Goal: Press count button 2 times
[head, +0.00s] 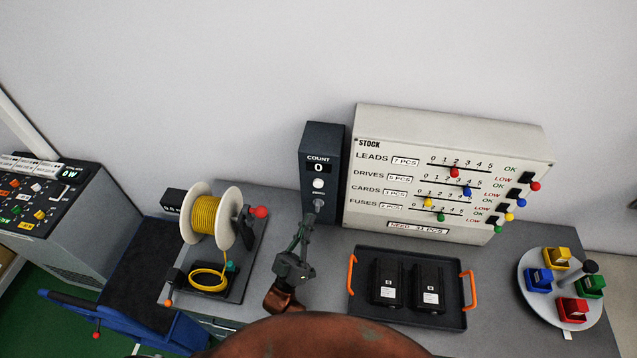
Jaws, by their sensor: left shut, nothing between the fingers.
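The dark count box (323,150) stands upright on the bench against the wall, left of the stock board. Its display (318,168) reads 0 under the word COUNT. A round white button (318,184) is on its front below the display. My left gripper (314,212) is shut and empty, with its tips at the lower front of the box, just below the white button. The tips cover part of the box front there. I cannot tell whether they touch the box. My right gripper is not in view.
The stock board (450,145) with sliders stands to the right. A black tray (407,320) with orange handles holds two black units. A yellow cable reel (212,217) stands left. A round turntable (533,300) with coloured bins is far right. A control console (55,195) is far left.

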